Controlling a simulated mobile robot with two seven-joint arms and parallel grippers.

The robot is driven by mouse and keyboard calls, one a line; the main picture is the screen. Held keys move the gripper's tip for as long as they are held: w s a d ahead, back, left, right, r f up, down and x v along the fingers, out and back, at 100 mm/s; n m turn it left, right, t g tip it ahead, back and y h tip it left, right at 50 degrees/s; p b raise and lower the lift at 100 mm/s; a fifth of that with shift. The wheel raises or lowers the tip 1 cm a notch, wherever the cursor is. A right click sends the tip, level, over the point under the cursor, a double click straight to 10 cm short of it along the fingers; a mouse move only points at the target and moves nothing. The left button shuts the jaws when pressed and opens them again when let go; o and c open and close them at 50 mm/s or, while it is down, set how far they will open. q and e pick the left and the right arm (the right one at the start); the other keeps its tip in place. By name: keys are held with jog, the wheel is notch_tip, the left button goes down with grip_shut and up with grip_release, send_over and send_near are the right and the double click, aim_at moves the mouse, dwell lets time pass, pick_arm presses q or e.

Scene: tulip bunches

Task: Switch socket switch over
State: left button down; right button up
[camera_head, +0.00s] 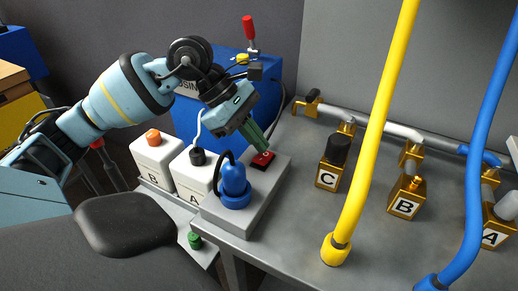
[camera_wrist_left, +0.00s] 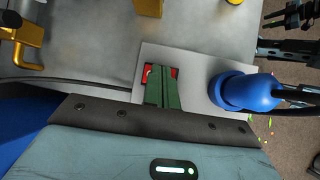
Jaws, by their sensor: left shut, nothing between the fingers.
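The socket is a light grey box (camera_head: 226,216) on the metal table, with a red switch (camera_head: 262,160) at its far end and a blue plug (camera_head: 235,186) standing in its near end. My left gripper (camera_head: 262,147) is shut and empty, its green fingertips right at the red switch. In the left wrist view the fingers (camera_wrist_left: 160,85) cover the middle of the red switch (camera_wrist_left: 174,73), with red showing on both sides. Whether they touch it, and which way the switch is tipped, I cannot tell. The blue plug also shows in the left wrist view (camera_wrist_left: 240,92). My right gripper is out of view.
White boxes B (camera_head: 153,160) and A (camera_head: 193,178) stand left of the socket. A blue box (camera_head: 195,115) is behind. Valves C (camera_head: 327,176), B (camera_head: 406,207) and A (camera_head: 494,237) line the right. A yellow hose (camera_head: 376,120) and a blue hose (camera_head: 483,130) rise in front.

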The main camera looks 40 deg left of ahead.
pick_arm(q)
jog(key=shift+f, duration=0.1)
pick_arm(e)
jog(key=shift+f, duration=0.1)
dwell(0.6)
pick_arm(q)
jog(key=shift+s+f+b, duration=0.2)
jog(key=shift+f+b, duration=0.15)
jog(key=shift+b, duration=0.05)
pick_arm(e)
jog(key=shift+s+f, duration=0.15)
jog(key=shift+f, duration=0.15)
pick_arm(q)
jog(key=shift+s+f+b, duration=0.15)
jog(key=shift+f+b, duration=0.2)
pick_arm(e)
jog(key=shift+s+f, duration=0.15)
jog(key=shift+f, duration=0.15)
pick_arm(q)
jog(key=shift+r, duration=0.2)
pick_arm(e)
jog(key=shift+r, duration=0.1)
pick_arm(q)
jog(key=shift+w+r+p, duration=0.35)
jog(key=shift+r+p, duration=0.3)
jog(key=shift+p, duration=0.1)
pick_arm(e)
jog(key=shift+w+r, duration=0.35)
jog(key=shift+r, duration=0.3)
